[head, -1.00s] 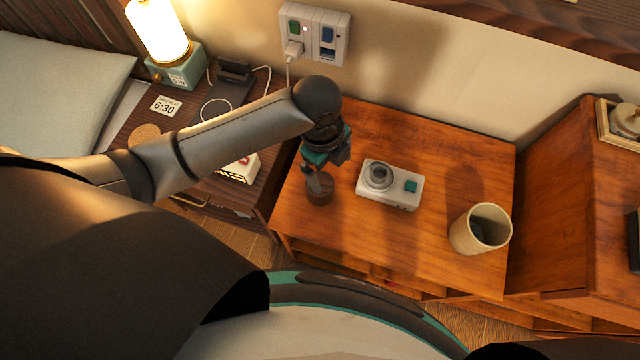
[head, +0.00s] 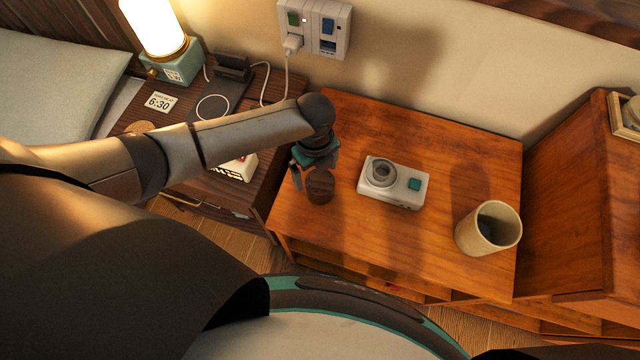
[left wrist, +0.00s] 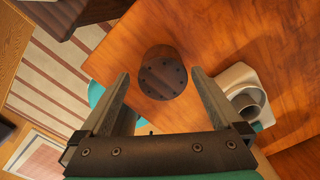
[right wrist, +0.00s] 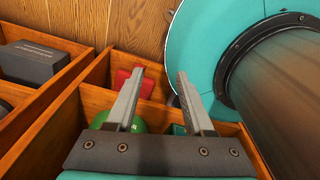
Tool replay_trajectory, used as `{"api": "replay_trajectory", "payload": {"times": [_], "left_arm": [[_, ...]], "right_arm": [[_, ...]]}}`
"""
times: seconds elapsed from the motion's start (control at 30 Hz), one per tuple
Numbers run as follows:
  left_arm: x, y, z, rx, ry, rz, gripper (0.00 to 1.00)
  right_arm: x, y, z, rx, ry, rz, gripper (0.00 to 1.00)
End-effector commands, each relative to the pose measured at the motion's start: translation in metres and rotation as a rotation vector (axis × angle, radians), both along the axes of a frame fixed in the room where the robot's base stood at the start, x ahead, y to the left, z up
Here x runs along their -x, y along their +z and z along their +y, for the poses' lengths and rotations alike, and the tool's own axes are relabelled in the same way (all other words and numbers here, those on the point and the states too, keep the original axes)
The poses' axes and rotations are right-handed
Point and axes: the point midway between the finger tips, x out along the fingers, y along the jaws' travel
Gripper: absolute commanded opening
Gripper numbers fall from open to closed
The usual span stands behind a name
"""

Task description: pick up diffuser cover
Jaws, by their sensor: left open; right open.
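The diffuser cover, seemingly the small dark brown cylinder (head: 320,187) with holes in its top, stands on the left part of the wooden cabinet top. In the left wrist view the cover (left wrist: 163,78) lies ahead, between the lines of the two fingers. My left gripper (head: 315,172) is open just above and behind it, with one finger to its left; no grip shows. The left gripper also shows in the left wrist view (left wrist: 159,76). My right gripper (right wrist: 158,72) is open and empty over wooden compartments, away from the cover.
A white device (head: 394,183) with a round ring and teal button lies right of the cover. A beige cup (head: 488,228) stands farther right. A nightstand with lamp (head: 158,30) is left. Compartments below my right gripper hold a green object (right wrist: 132,126) and red object (right wrist: 133,82).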

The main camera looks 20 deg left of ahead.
Motion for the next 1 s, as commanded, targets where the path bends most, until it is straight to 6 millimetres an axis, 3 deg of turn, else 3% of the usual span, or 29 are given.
{"api": "replay_trajectory", "payload": {"times": [0.33, 0.67, 1.0], "left_arm": [[0.002, -0.047, -0.006, -0.001, 0.002, 0.002, 1.00], [0.002, -0.051, -0.006, 0.000, 0.000, 0.000, 0.99], [0.002, -0.051, -0.006, -0.001, 0.000, 0.001, 0.61]], "right_arm": [[-0.001, -0.022, 0.001, -0.001, -0.001, -0.002, 0.53], [-0.006, -0.023, -0.001, 0.000, -0.002, -0.011, 0.53], [-0.007, -0.022, -0.010, 0.012, 0.001, -0.012, 0.53]]}}
